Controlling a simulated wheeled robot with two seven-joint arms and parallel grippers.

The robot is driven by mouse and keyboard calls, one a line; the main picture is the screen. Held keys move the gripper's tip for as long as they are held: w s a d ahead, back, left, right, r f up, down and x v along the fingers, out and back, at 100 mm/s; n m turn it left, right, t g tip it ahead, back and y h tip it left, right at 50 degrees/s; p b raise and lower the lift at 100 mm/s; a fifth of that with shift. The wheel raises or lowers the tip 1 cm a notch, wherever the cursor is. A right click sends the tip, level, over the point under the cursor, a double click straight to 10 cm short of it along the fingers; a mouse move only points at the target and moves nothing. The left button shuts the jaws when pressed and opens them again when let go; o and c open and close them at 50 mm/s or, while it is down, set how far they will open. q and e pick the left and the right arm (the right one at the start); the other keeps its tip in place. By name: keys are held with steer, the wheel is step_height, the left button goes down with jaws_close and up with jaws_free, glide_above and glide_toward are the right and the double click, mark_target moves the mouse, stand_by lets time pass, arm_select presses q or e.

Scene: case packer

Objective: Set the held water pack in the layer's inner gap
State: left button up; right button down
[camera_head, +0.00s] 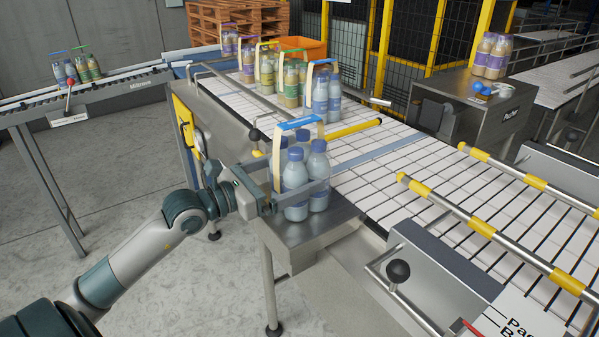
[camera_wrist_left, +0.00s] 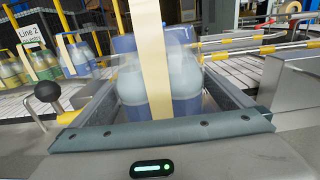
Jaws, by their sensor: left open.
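A water pack (camera_head: 304,178) of blue-capped bottles with a blue-topped carry strap stands upright on the metal corner plate (camera_head: 310,232) at the near end of the conveyor. My left gripper (camera_head: 303,190) is open, with its fingers on either side of the bottles. In the left wrist view the water pack (camera_wrist_left: 160,90) fills the space between the fingers, its pale strap in front. Whether the fingers touch it cannot be told. Another blue water pack (camera_head: 321,95) stands farther back on the conveyor, beside green-handled packs (camera_head: 290,85) and purple packs (camera_head: 247,65). My right gripper is not in view.
A yellow-ended rail (camera_head: 350,129) crosses the conveyor behind the near pack. The white slatted belt (camera_head: 395,180) is bare to the right, under yellow-banded bars (camera_head: 480,225). A black knob (camera_head: 398,271) stands in front. A side conveyor (camera_head: 90,85) carries more bottles at left.

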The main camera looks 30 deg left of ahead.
mark_target(297, 156)
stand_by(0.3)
arm_select(q)
steer(key=c, duration=1.5)
steer(key=shift+r, duration=0.15)
steer(key=c, duration=0.3)
steer(key=shift+r, duration=0.2)
steer(key=shift+c, duration=0.2)
steer(key=shift+r+b, duration=0.65)
steer(key=shift+r, duration=0.6)
steer(key=d+r, duration=0.2)
steer(key=s+d+r+b, duration=0.1)
steer(key=d+r, duration=0.1)
steer(key=shift+s+d, duration=0.1)
steer(key=shift+d, duration=0.15)
steer(key=s+d+r+p, duration=0.1)
steer(key=d+r+p, duration=0.3)
steer(key=p, duration=0.9)
steer(key=shift+s+d, duration=0.35)
steer(key=shift+d, duration=1.05)
